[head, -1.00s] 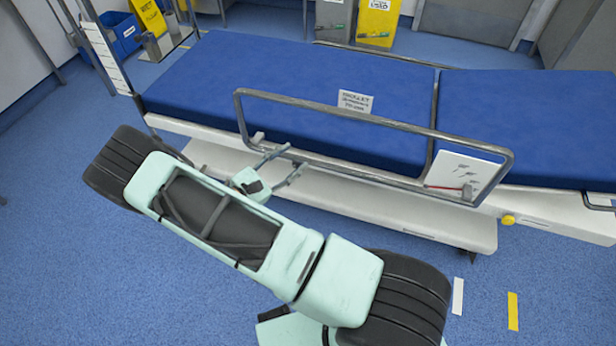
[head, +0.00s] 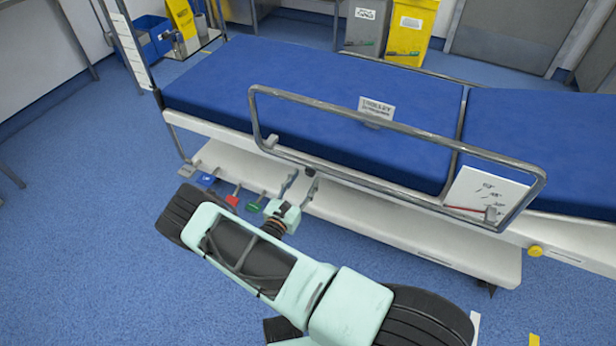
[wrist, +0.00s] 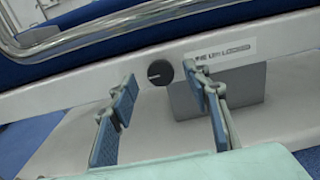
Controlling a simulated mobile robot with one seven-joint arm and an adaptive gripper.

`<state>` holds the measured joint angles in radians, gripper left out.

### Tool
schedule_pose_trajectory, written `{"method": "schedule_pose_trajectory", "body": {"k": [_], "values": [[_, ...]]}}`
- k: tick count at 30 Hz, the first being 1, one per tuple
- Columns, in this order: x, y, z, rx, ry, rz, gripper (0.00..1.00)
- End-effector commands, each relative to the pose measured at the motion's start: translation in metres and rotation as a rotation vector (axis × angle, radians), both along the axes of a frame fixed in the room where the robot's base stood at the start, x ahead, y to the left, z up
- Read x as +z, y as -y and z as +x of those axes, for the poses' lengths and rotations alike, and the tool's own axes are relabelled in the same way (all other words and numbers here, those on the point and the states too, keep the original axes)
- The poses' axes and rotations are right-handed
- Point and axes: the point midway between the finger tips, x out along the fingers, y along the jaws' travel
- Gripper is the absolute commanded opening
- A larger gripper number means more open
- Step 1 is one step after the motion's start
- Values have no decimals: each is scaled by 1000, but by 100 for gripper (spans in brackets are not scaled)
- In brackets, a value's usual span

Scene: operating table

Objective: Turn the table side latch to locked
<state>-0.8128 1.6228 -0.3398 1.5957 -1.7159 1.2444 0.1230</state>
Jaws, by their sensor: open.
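The side latch is a dark round knob (wrist: 159,73) on the table's white side rail, with a short pale mark pointing left. A white label (wrist: 222,53) beside it seems to end in "LOCKED"; the rest is hard to read. My gripper (wrist: 159,80) is open and empty, one blue-padded finger on each side of the knob in the picture. The right finger overlaps the label's left end. I see no contact with the knob. In the head view my gripper (head: 301,183) points at the side of the operating table (head: 215,138), below the guard rail.
A metal guard rail (head: 395,122) runs above the knob. A white lower ledge (head: 410,229) lies below it, with a grey block (wrist: 215,97) behind my right finger. Red (head: 232,200) and green (head: 253,208) pedals are left of my gripper. A yellow knob (head: 535,251) is far right.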

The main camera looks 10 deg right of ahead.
Motion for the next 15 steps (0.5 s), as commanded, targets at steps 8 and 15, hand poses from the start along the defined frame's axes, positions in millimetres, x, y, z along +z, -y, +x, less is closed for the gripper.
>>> {"method": "schedule_pose_trajectory", "body": {"k": [8, 15], "values": [[0, 16, 22, 0, 1, 1, 44], [0, 17, 23, 0, 0, 0, 44]]}}
